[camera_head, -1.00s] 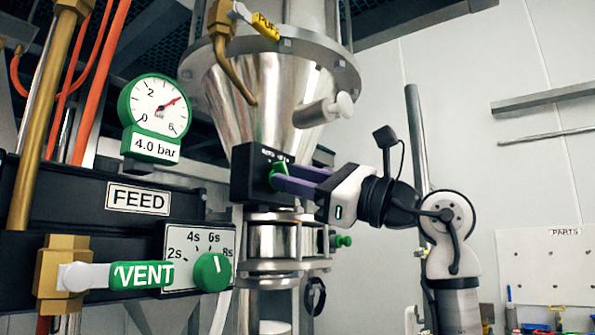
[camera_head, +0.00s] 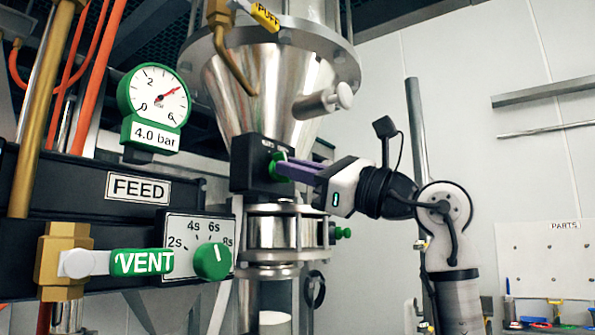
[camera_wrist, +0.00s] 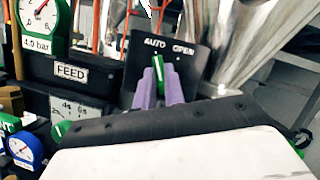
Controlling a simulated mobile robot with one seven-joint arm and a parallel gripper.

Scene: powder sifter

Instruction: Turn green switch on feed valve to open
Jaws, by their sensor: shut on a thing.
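The feed valve's black switch box (camera_head: 243,178) is at the foot of the steel funnel. In the wrist view its face (camera_wrist: 196,62) reads AUTO on the left and OPEN on the right. The green switch (camera_head: 273,166) sticks out of this face.
Left are the FEED panel (camera_head: 138,188), a green VENT handle (camera_head: 142,262), a green timer knob (camera_head: 212,261) and a gauge (camera_head: 157,95) above a 4.0 bar sign. A steel clamp section (camera_head: 275,232) sits below the box. The steel funnel (camera_head: 262,95) rises close above.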

